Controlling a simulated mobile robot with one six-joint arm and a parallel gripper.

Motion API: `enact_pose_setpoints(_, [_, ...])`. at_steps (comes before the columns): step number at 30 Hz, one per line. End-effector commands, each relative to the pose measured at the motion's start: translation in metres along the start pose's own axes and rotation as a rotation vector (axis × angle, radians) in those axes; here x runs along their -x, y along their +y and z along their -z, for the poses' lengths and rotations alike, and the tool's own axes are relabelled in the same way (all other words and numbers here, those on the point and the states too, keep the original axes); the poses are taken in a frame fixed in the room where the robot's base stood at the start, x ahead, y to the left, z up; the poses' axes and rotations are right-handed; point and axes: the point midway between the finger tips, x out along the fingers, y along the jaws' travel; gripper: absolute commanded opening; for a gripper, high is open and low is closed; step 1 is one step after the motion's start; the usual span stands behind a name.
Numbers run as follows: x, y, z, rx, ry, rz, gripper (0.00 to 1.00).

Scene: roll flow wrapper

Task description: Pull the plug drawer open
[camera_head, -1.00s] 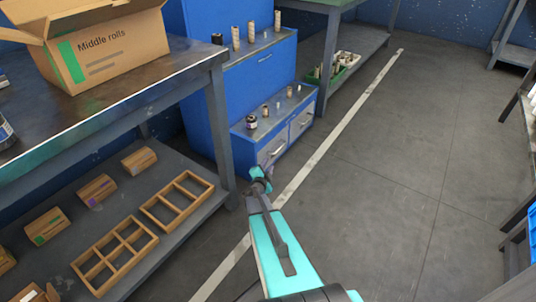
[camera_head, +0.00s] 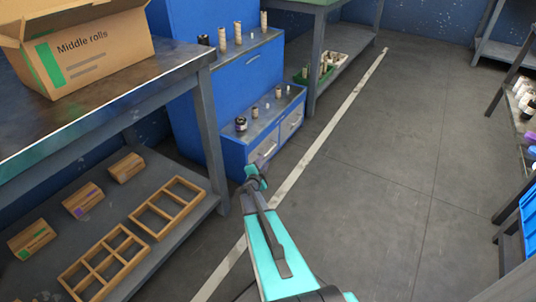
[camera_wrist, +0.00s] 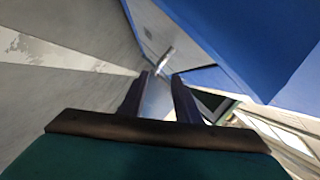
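The low blue cabinet (camera_head: 238,148) has two grey-fronted drawers side by side. The nearer, left drawer (camera_head: 262,148) and the farther, right drawer (camera_head: 291,122) both look shut. No label is readable, so I cannot tell which is the plug drawer. My gripper (camera_head: 259,165) is just in front of the left drawer and hides part of its front and handle. In the wrist view my gripper (camera_wrist: 164,76) has its two dark fingers apart with a gap between them. A bright metal handle (camera_wrist: 165,59) shows just beyond the fingertips, not clearly between them.
Small rolls and pegs stand on the low cabinet's top. A taller blue cabinet (camera_head: 215,85) rises behind it. A workbench (camera_head: 110,95) with a cardboard box (camera_head: 85,50) and lower shelf is at left. The floor (camera_head: 380,160) to the right is clear.

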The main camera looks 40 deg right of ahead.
Motion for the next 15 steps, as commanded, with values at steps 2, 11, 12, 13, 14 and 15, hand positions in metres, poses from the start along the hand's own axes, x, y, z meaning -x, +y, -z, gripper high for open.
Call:
enact_pose_setpoints(2, [-0.012,0.002,-0.002,0.000,0.001,0.000,0.29])
enact_pose_setpoints(11, [-0.047,0.002,-0.002,0.000,0.000,0.000,0.29])
enact_pose_setpoints(12, [-0.052,0.002,-0.003,0.000,-0.001,0.000,0.29])
enact_pose_setpoints(13, [-0.055,0.002,-0.003,0.000,-0.001,0.000,0.29])
enact_pose_setpoints(14, [-0.059,0.002,-0.003,0.000,-0.001,0.000,0.29])
enact_pose_setpoints(15, [-0.063,0.002,-0.003,0.001,-0.001,0.000,0.29])
